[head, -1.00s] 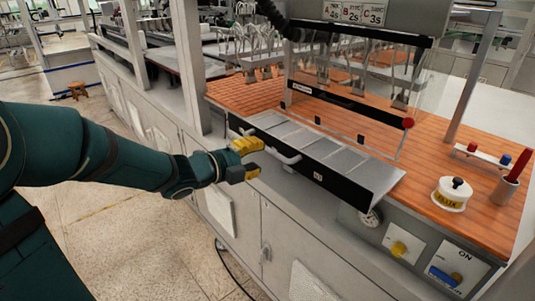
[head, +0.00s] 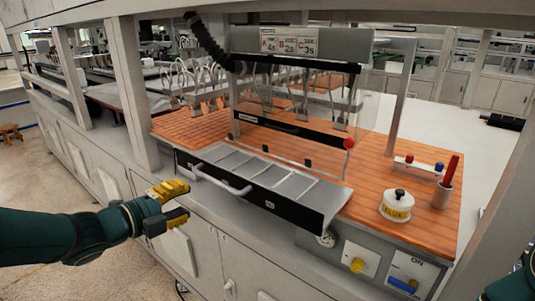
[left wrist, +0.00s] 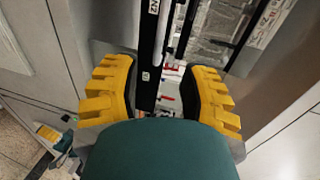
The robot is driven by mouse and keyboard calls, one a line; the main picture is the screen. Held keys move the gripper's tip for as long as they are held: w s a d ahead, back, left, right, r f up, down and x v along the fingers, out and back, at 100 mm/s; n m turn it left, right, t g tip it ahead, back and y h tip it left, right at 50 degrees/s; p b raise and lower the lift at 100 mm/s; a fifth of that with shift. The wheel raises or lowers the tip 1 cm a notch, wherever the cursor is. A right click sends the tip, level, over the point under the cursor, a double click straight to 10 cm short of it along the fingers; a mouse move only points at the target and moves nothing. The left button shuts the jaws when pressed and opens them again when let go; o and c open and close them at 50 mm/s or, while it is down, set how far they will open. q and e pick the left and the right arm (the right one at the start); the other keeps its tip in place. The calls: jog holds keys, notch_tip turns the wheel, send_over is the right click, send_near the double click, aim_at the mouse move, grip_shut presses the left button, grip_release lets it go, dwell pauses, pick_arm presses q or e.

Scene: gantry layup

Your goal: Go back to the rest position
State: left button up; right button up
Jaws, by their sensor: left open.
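My left gripper (head: 172,205) has yellow fingers and comes in from the left in the head view. It is open and empty, in front of the cabinet and to the left of the drawer handle (head: 222,181), apart from it. In the left wrist view the two yellow fingers (left wrist: 158,95) are spread, with nothing held between them. A small dark green piece at the lower right edge of the head view may be part of my right arm; its gripper does not show.
The black-fronted tray drawer (head: 268,203) juts out from the orange bench top (head: 375,205). A clear guard panel stands behind it. A FLUX pot (head: 396,208), a red-tipped holder (head: 443,192) and a control panel (head: 412,275) are at the right.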

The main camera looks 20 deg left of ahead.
pick_arm(q)
jog(key=w+d+f+n+g, duration=0.2)
jog(key=d+f+n, duration=0.25)
jog(key=f, duration=0.35)
jog(key=w+d+f+n+g+y, duration=0.1)
jog(key=d+f+n, duration=0.2)
jog(key=f+n, duration=0.4)
jog(key=w+d+f+n+g, duration=0.2)
jog(key=d+f+n, duration=0.15)
jog(key=f, duration=0.45)
jog(key=s+d+f+n+g, duration=0.4)
jog(key=s+d+f, duration=0.2)
jog(key=s+f, duration=0.1)
jog(key=s+d+f+n+g, duration=0.3)
jog(key=s+d+f, duration=0.3)
jog(key=f, duration=0.4)
jog(key=shift+s+f+n+g+y, duration=0.3)
jog(key=shift+s+n+g, duration=0.15)
jog(key=shift+n, duration=0.45)
